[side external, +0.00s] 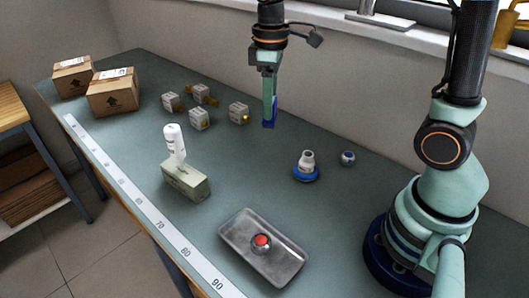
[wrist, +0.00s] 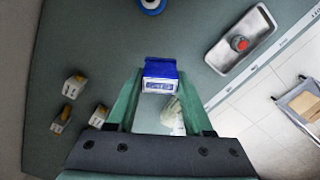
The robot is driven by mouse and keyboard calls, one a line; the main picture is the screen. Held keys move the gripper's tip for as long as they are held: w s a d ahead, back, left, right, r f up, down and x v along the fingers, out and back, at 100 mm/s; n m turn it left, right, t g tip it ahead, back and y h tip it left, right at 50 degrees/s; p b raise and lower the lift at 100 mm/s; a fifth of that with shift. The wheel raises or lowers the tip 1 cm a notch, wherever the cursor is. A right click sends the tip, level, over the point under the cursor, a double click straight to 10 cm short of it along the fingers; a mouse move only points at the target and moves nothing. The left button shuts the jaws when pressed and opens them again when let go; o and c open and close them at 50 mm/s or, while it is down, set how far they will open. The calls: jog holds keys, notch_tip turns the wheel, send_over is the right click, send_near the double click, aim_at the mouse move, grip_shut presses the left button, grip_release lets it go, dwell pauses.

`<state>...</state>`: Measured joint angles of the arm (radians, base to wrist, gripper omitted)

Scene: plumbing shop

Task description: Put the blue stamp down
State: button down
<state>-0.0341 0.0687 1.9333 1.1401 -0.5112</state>
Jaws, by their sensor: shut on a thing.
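The blue stamp (wrist: 160,69) is between the fingertips of my gripper (wrist: 160,88) in the wrist view, with a white printed face toward the camera. In the side external view, my gripper (side external: 269,108) hangs downward over the back middle of the bench, shut on the blue stamp (side external: 269,124). The fingers partly hide the stamp there. The stamp appears to be held above the green bench top (side external: 235,165), though its exact height is hard to tell.
Several small white boxes (side external: 199,119) with brass parts stand left of my gripper. A white bottle on a green box (side external: 186,181) is front left. A metal tray (side external: 285,268) holds a red-topped item. A blue-based bottle (side external: 306,167) and small jar (side external: 348,158) are right.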

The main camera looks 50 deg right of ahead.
jog(key=s+m, duration=0.1)
jog(key=m, duration=0.1)
jog(key=s+f+m, duration=0.1)
jog(key=m, duration=0.1)
jog(key=s+d+m, duration=0.1)
jog(key=m, duration=0.1)
jog(key=shift+s+d+f, duration=0.1)
jog(key=shift+s+f, duration=0.1)
jog(key=shift+f, duration=0.2)
jog(key=shift+w, duration=0.15)
jog(key=w+a+r, duration=0.2)
jog(key=w+r, duration=0.2)
jog(key=w, duration=0.8)
jog(key=f, duration=1.9)
jog(key=shift+s+f, duration=0.15)
jog(key=shift+s, duration=0.1)
jog(key=shift+f, duration=0.1)
jog(key=shift+c, duration=1.5)
grip_release()
